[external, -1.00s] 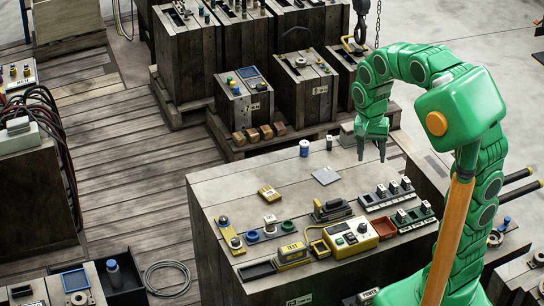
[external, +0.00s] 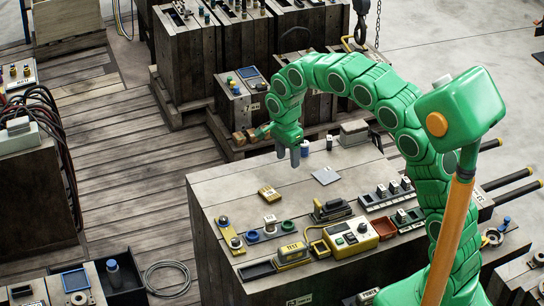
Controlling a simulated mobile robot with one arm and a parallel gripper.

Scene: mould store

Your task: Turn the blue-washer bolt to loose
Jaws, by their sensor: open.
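A yellow plate (external: 230,232) with two bolts lies at the left edge of the wooden bench top. The bolt at its far end (external: 223,221) appears to have a blue washer, though it is too small to be sure. The bolt at its near end (external: 236,242) looks darker. My gripper (external: 288,156) is open, empty and pointing down above the back of the bench. It is well apart from the yellow plate, behind it and to the right.
A blue ring (external: 252,237), a green ring (external: 288,226) and a white-topped part (external: 270,222) stand right of the plate. A yellow meter box (external: 350,237) is further right. The bench's back left is clear.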

